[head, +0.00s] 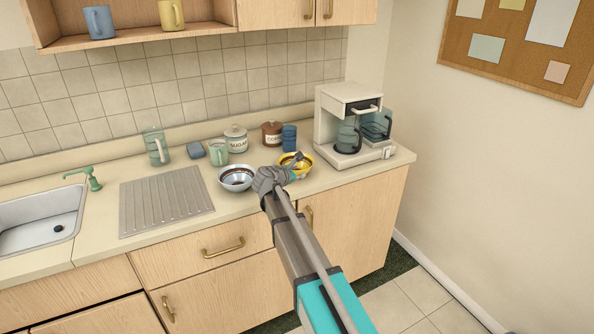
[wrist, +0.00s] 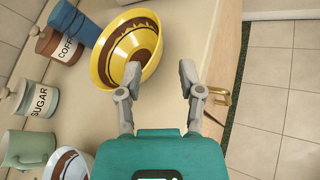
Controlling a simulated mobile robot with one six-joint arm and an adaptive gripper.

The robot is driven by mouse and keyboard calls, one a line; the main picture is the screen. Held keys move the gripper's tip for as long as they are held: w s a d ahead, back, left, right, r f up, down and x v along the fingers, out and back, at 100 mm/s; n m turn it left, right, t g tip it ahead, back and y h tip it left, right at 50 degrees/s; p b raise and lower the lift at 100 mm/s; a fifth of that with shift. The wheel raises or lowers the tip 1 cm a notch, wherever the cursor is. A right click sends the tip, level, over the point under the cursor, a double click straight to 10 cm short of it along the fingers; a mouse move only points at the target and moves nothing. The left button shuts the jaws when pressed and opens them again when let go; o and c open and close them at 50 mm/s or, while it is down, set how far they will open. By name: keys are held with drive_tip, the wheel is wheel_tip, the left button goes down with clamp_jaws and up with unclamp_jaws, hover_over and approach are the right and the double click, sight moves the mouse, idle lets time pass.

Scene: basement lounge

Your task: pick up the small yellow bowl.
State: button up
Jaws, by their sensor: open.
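The small yellow bowl (head: 309,166) stands upright on the counter, left of the coffee machine; my arm's end partly covers it in the head view. In the wrist view the yellow bowl (wrist: 105,62), with a brown band inside, is at upper centre. My gripper (wrist: 160,75) is open and empty. In the picture, its left finger overlaps the bowl's inside and its right finger is beyond the right rim, over the counter edge. I cannot tell whether either finger touches the bowl.
A white bowl with dark bands (head: 236,178) stands left of the yellow one. Blue cups (head: 289,137), a coffee jar (head: 271,133), a sugar jar (head: 236,138) and a green mug (head: 217,152) stand behind. The coffee machine (head: 345,120) is at right.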

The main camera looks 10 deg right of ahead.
drive_tip(key=shift+b+x, duration=0.5)
drive_tip(key=shift+x, duration=1.65)
drive_tip(key=shift+w+a+b+x, duration=0.15)
drive_tip(key=shift+b+x, duration=0.35)
drive_tip(key=shift+x, duration=0.8)
drive_tip(key=shift+w+a+b+x, duration=0.15)
drive_tip(key=shift+b+x, duration=0.3)
drive_tip(key=shift+x, duration=0.85)
drive_tip(key=shift+s, duration=0.1)
clamp_jaws()
